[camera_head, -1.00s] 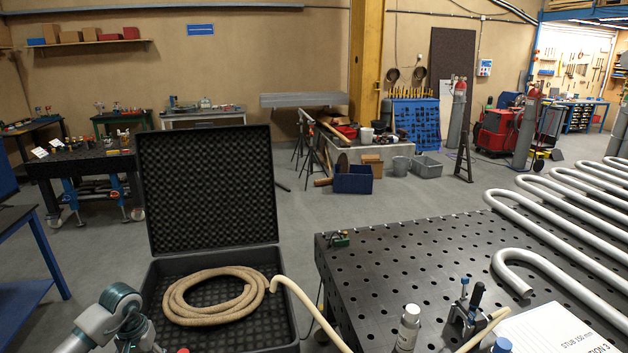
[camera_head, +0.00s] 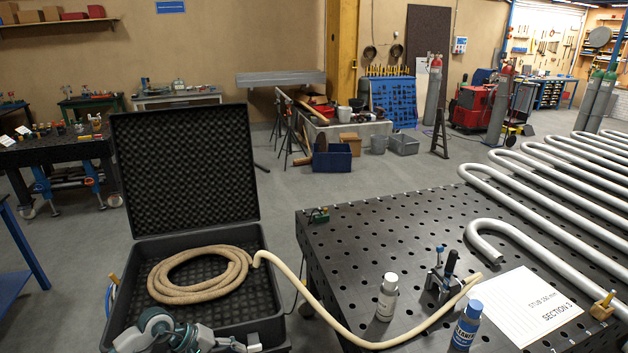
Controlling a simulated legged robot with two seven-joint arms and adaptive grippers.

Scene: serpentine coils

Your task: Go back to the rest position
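My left arm comes in at the bottom left. My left gripper (camera_head: 236,345) shows only partly at the frame's bottom edge, over the front of the open black case (camera_head: 270,262). Its fingers cannot be made out clearly. My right gripper is not in view. A tan hose (camera_head: 200,292) lies coiled on the foam in the case.
The black perforated table (camera_head: 370,240) bears bent grey pipes (camera_head: 540,200), a white bottle (camera_head: 387,298), a blue bottle (camera_head: 467,325) and a paper marked SECTION 3 (camera_head: 525,305).

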